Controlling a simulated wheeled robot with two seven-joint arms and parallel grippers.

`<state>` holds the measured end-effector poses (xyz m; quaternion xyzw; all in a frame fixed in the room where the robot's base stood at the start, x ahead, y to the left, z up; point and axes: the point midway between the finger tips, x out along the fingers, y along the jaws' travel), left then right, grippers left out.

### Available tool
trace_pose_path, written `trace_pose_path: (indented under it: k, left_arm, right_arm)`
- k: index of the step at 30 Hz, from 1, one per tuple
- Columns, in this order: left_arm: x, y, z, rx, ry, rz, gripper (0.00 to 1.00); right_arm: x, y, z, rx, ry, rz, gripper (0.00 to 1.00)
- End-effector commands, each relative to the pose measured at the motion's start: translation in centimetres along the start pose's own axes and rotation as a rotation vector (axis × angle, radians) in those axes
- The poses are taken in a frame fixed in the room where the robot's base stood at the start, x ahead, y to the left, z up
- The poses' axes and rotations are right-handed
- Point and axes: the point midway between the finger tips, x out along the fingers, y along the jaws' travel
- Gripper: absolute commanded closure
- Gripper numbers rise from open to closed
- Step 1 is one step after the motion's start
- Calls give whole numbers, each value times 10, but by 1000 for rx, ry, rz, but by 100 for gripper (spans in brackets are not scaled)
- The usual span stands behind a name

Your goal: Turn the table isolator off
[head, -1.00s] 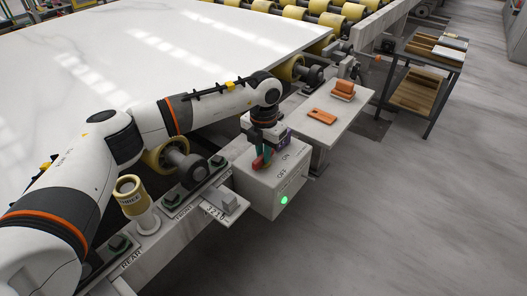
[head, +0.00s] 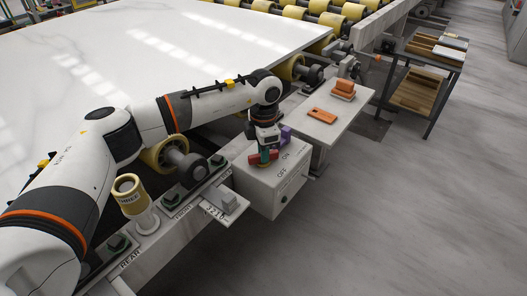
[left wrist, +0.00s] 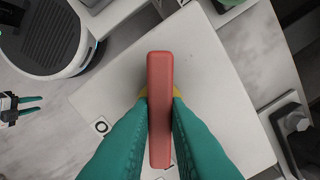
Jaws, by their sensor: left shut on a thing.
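The isolator is a pale grey box (head: 272,190) with OFF and ON lettered on its top face. Its red bar handle (head: 254,159) lies crosswise, roughly square to the front edge; I cannot tell exactly where it points. My left gripper (head: 264,160) is above the box with its teal fingers shut on the handle. In the left wrist view the red handle (left wrist: 160,105) stands between the two fingers, with a yellow disc partly hidden behind it. The small lamp (head: 284,200) on the box front is dark. My right gripper (left wrist: 34,105) shows small at the left edge of the left wrist view, fingers apart.
A white stone slab (head: 150,50) lies on yellow rollers behind the arm. A cream cup-like post (head: 130,193) and a lettered bracket (head: 222,203) stand left of the box. A side shelf (head: 330,125) with orange items is right. Floor in front is clear.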

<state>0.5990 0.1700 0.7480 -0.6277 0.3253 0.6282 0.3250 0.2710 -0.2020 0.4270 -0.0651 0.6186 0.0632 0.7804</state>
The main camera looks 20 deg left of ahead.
Motion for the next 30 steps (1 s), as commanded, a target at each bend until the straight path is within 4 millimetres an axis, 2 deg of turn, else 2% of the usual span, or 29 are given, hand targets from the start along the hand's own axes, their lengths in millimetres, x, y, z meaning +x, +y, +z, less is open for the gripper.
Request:
trace_pose_path:
  k: [18,30]
  left_arm:
    - [0,-1,0,581,2,-2,100]
    - [-1,-1,0,868,2,-3,100]
  right_arm:
    - [-23,-3,13,3,-18,-4,64]
    - [-36,-2,12,5,-19,-4,64]
